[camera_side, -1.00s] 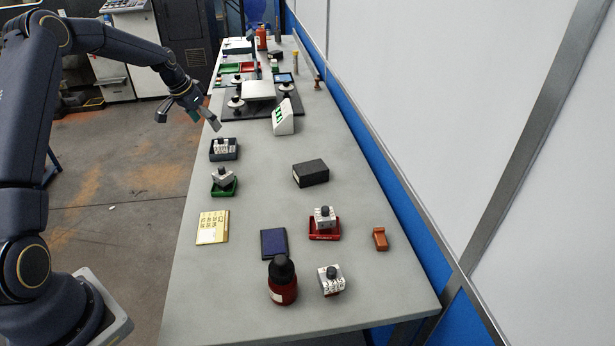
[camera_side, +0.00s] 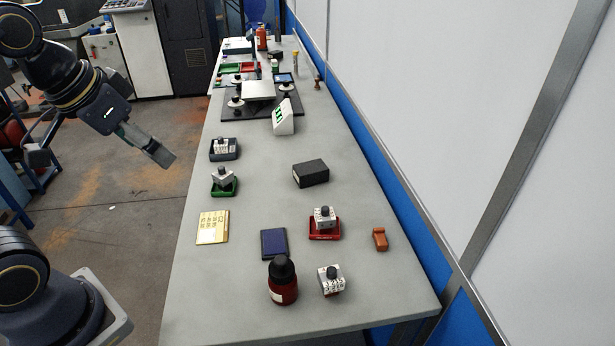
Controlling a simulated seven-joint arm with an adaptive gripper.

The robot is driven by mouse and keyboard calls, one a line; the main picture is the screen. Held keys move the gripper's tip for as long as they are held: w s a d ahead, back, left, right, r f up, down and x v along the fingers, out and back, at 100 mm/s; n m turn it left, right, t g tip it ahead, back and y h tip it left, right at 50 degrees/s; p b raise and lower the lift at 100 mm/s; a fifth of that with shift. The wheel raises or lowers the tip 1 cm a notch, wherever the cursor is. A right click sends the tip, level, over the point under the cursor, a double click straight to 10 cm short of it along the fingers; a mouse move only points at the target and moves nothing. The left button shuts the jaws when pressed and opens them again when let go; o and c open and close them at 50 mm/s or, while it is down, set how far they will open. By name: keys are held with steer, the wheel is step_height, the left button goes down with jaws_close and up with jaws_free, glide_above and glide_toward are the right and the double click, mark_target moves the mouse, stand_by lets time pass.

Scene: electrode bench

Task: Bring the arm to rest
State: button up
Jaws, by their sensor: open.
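My gripper (camera_side: 100,155) is at the left of the view, out over the floor and clear of the bench's left edge. Its two fingers are spread apart, with one pointing right and the other hanging lower left. Nothing shows between them. My arm reaches in from the left edge of the picture, and part of it is outside the frame. The long grey bench (camera_side: 280,200) stands to the right of the gripper, and the gripper touches nothing on it.
On the bench are a black tray (camera_side: 224,155), a green tray (camera_side: 224,189) and a red tray (camera_side: 325,236), each holding a block. A black box (camera_side: 310,173), dark red bottle (camera_side: 283,290) and orange piece (camera_side: 380,239) stand around them. A wall borders the right side.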

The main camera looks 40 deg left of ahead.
steer(key=s, duration=0.1)
steer(key=s+d+f, duration=0.1)
steer(key=s, duration=0.1)
steer(key=shift+f, duration=0.15)
